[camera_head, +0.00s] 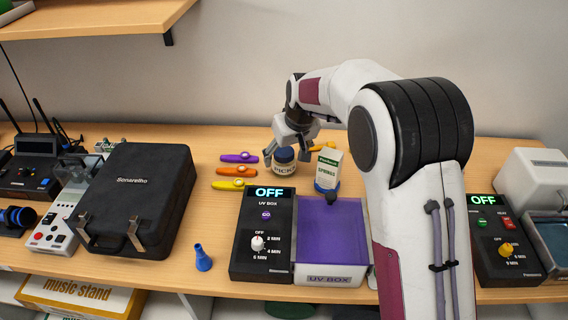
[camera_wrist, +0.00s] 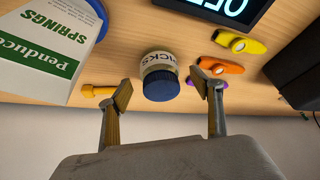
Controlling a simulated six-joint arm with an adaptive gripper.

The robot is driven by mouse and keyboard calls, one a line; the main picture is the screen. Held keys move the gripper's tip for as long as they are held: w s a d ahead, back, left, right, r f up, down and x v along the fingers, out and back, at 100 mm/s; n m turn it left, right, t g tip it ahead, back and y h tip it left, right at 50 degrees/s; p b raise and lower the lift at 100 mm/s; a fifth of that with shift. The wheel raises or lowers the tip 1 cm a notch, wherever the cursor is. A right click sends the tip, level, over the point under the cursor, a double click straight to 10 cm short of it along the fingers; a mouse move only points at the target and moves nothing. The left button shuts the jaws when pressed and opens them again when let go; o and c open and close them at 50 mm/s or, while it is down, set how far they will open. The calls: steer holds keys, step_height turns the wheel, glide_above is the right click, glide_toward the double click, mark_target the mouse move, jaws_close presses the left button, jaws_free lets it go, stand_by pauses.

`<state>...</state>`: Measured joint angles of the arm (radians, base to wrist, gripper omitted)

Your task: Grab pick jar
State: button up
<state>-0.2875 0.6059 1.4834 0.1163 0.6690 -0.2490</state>
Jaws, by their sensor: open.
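The pick jar (camera_head: 284,165) is a small jar with a dark blue lid and a pale label that reads PICKS. It stands on the wooden table behind the UV box. In the wrist view the jar (camera_wrist: 160,78) lies between my two open fingers, with its lid toward the gripper. My gripper (camera_head: 292,150) is at the jar in the head view, one finger to its left. In the wrist view my gripper (camera_wrist: 166,98) is open, with a gap on both sides of the jar.
A white and green springs box (camera_head: 328,167) stands close right of the jar. Purple, orange and yellow kazoos (camera_head: 236,171) lie to its left. The UV box (camera_head: 263,235) is in front. A black case (camera_head: 137,200) stands further left. A yellow object (camera_head: 322,147) lies behind.

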mark_target(284, 162)
steer(key=shift+x, duration=2.35)
steer(key=c, duration=1.3)
